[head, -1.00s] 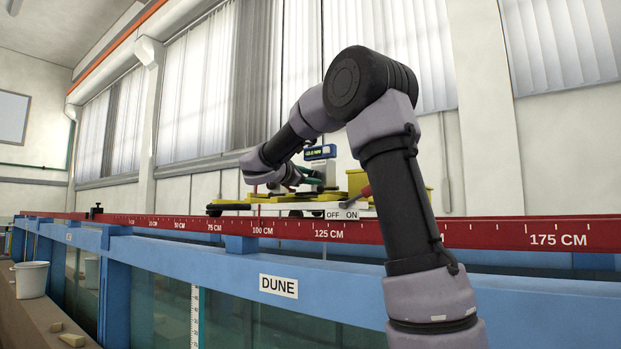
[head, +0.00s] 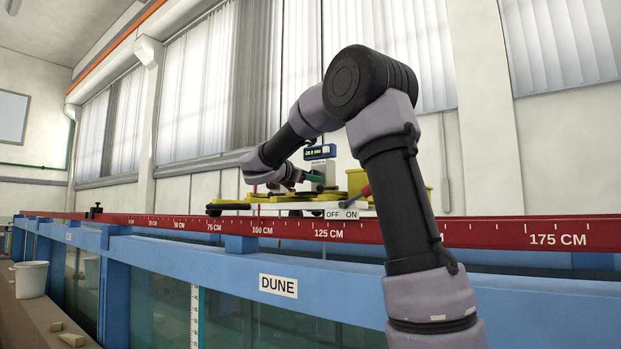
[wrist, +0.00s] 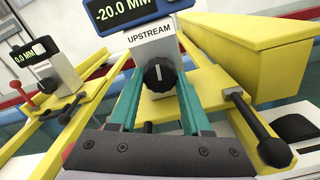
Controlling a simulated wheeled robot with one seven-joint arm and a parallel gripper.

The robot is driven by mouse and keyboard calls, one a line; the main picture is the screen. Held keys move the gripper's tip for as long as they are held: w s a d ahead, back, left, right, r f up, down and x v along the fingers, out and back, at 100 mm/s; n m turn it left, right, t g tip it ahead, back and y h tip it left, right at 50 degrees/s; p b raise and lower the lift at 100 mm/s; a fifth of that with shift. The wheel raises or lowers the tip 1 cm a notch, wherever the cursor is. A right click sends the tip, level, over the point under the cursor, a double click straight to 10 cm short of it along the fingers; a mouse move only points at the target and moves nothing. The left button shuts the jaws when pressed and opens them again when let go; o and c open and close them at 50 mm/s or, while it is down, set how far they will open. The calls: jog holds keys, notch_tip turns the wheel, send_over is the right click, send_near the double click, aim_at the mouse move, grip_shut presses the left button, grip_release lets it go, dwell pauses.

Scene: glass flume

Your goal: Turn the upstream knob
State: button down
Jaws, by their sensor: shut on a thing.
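The upstream knob (wrist: 159,75) is a round dark knob with a pale pointer line. It sits on a light box labelled UPSTREAM, under a display (wrist: 125,12) that reads -20.0 MM in the wrist view. My gripper (wrist: 158,80) has its teal fingers on either side of the knob and is shut on it. In the head view my gripper (head: 314,179) is small and partly hidden by my own arm, just below the display (head: 320,152). The knob cannot be made out there.
A second display (wrist: 26,55) reading 0.0 MM stands at the left on the yellow carriage. A yellow box (wrist: 250,50) and a black-knobbed lever (wrist: 255,130) are close on the right. A red scale rail (head: 290,229) runs along the blue flume frame (head: 200,265).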

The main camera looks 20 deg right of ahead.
jog(key=shift+f, duration=0.15)
jog(key=shift+c, duration=1.8)
grip_release()
jog(key=v, duration=1.1)
